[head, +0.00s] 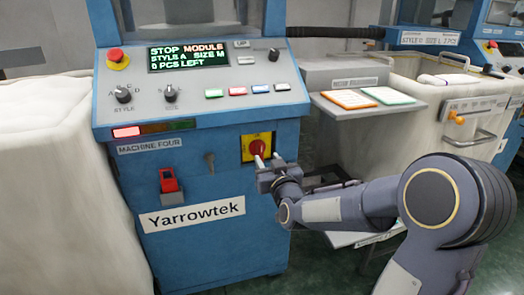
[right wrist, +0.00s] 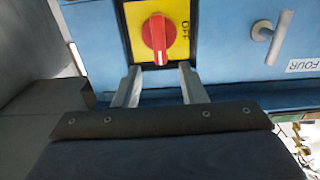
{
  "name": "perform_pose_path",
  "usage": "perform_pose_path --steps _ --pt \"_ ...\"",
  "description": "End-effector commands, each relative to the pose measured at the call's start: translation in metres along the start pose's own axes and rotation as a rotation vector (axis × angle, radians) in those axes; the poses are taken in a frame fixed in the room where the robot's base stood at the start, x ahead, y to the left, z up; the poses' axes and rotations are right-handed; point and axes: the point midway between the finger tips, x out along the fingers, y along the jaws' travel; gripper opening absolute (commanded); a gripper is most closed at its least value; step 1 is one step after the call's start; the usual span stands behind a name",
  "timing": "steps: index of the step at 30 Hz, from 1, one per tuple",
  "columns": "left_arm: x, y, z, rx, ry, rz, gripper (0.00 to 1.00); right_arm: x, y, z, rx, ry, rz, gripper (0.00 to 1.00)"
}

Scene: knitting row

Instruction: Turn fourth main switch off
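The fourth machine's main switch (head: 258,147) is a red knob on a yellow plate, on the blue front of the cabinet marked MACHINE FOUR. In the right wrist view the red knob (right wrist: 153,38) stands lengthwise up and down the picture, and the word OFF lies sideways at the plate's right edge. My right gripper (head: 268,161) is in front of the switch, partly covering its lower part in the head view. In the right wrist view its two fingers (right wrist: 160,80) are apart with nothing between them, just below the knob in the picture. My left gripper is not in view.
A grey latch handle (head: 210,163) and a red rocker switch (head: 169,181) are left of the main switch. The control panel (head: 205,85) with its display, red stop button and knobs is above. A grey shelf (head: 345,110) with cards juts out at right. White bins flank the machine.

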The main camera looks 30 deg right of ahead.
Motion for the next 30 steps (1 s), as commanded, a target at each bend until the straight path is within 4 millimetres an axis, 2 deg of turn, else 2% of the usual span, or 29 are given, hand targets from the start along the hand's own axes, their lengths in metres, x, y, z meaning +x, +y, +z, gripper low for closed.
perform_pose_path --steps 3,9,14,21,23,30 --pt "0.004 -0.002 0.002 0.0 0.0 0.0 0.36 0.021 0.0 0.002 0.001 -0.001 -0.001 0.37" --pt "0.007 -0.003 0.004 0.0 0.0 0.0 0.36 0.049 -0.001 0.002 0.002 -0.001 -0.002 0.37" --pt "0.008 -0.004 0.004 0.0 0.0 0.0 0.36 0.059 -0.001 0.001 0.002 -0.002 -0.002 0.37" --pt "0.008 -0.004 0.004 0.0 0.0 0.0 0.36 0.059 -0.001 0.001 0.003 -0.002 -0.002 0.37" --pt "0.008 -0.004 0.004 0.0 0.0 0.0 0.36 0.059 -0.001 0.001 0.003 -0.002 -0.002 0.32" --pt "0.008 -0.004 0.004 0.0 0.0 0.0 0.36 0.059 -0.001 0.001 0.003 -0.002 -0.002 0.01"
